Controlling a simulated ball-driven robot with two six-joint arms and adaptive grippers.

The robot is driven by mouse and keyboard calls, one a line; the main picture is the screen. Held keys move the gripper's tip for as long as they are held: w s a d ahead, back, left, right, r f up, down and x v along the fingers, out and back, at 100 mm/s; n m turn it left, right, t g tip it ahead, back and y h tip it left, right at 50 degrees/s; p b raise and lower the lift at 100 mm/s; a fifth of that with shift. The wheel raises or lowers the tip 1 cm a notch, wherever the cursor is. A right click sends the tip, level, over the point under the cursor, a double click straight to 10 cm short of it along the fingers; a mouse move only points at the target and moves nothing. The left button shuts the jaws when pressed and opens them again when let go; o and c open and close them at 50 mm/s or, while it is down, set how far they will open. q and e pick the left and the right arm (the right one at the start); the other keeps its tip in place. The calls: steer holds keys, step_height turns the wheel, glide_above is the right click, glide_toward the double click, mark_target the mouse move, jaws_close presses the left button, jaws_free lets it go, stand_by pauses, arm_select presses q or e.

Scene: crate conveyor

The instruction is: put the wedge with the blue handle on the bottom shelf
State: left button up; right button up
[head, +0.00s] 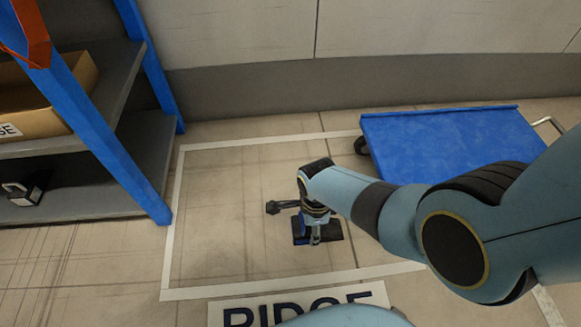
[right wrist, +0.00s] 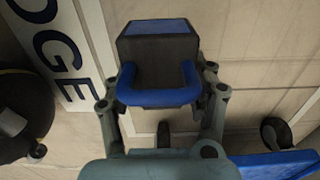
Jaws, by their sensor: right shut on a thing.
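The wedge with the blue handle (right wrist: 157,48) is a dark block with a blue top patch, and its thick blue handle faces my right wrist camera. My right gripper (right wrist: 160,100) is shut on the blue handle, with a finger at each side. In the head view the dark wedge (head: 331,231) is low over or on the floor inside the taped rectangle, beneath my right gripper (head: 314,226); I cannot tell whether it touches the floor. The bottom shelf (head: 100,186) is the grey board at the left, between blue posts. My left gripper is not in view.
A dark block with a pale handle (head: 24,191) stands on the bottom shelf's left part; its right part is bare. A cardboard box (head: 78,72) sits on the shelf above. A blue post (head: 108,150) stands in front. A blue cart (head: 450,142) stands right.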

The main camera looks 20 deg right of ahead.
steer(key=shift+w+a+r, duration=0.1)
steer(key=shift+w+r, duration=0.1)
steer(key=shift+r, duration=0.1)
arm_select(q)
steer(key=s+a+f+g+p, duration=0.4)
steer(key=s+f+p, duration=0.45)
steer(key=p, duration=0.85)
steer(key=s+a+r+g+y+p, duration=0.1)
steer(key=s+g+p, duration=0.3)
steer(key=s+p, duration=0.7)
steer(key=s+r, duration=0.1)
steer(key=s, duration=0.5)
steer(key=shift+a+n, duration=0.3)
arm_select(e)
steer(key=w+r+t, duration=0.1)
steer(key=w+r, duration=0.3)
steer(key=r, duration=0.9)
steer(key=w+r+t, duration=0.1)
steer(key=w+r, duration=0.3)
steer(key=r, duration=0.9)
steer(key=w+r+t, duration=0.1)
steer(key=w+r, duration=0.3)
steer(key=r, duration=0.9)
steer(key=shift+w+r, duration=0.15)
steer(key=shift+w, duration=0.25)
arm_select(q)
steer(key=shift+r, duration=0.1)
arm_select(e)
steer(key=shift+w+a, duration=0.1)
